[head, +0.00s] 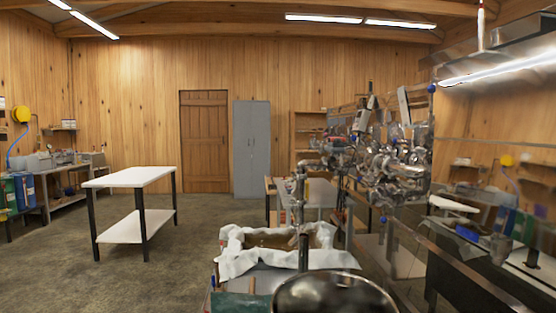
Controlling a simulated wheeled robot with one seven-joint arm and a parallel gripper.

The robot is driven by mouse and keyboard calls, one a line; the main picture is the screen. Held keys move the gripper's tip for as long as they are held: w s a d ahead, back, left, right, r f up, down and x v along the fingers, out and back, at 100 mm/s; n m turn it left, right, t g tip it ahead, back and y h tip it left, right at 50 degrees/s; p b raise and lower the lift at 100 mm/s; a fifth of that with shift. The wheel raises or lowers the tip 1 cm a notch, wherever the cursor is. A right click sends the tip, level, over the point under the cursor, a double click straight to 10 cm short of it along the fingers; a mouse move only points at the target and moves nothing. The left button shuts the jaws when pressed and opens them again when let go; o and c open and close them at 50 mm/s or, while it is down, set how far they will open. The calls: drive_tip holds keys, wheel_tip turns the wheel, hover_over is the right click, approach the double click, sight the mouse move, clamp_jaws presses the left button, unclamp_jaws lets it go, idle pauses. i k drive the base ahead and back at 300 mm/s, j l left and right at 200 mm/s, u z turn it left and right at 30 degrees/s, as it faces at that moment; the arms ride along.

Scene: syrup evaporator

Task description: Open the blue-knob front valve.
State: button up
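A small blue knob-like spot (383,219) shows low on the shiny metal evaporator (400,160), right of centre. A second blue spot (432,88) shows high at the evaporator's right edge. Both are too small to tell which is the front valve's knob or how a handle is turned. The evaporator's front is a crowded cluster of shiny pipes and fittings, hard to separate. My gripper is not visible in this view, so its opening and its distance from the valve are hidden.
A round, shiny metal top (335,295) and an upright pole (303,220) stand close in front. Behind them is a white cloth-lined basin (235,264). A white-topped table (130,178) stands left. The concrete floor (150,275) around it is open.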

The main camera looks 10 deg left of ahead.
sight(360, 166)
drive_tip(key=u, duration=0.2)
drive_tip(key=j+z, duration=0.1)
drive_tip(key=j, duration=1)
drive_tip(key=i+j+z, duration=0.3)
drive_tip(key=j, duration=0.5)
drive_tip(key=j+z, duration=0.25)
drive_tip(key=j, duration=0.5)
drive_tip(key=j+z, duration=0.3)
drive_tip(key=j, duration=0.55)
drive_tip(key=i+j+z, duration=0.25)
drive_tip(key=j, duration=0.4)
drive_tip(key=i+j+z, duration=0.25)
drive_tip(key=j, duration=0.45)
drive_tip(key=j+z, duration=0.25)
drive_tip(key=j, duration=0.45)
drive_tip(key=i+j+z, duration=0.2)
drive_tip(key=j, duration=0.6)
drive_tip(key=k+l, duration=0.05)
drive_tip(key=k, duration=0.05)
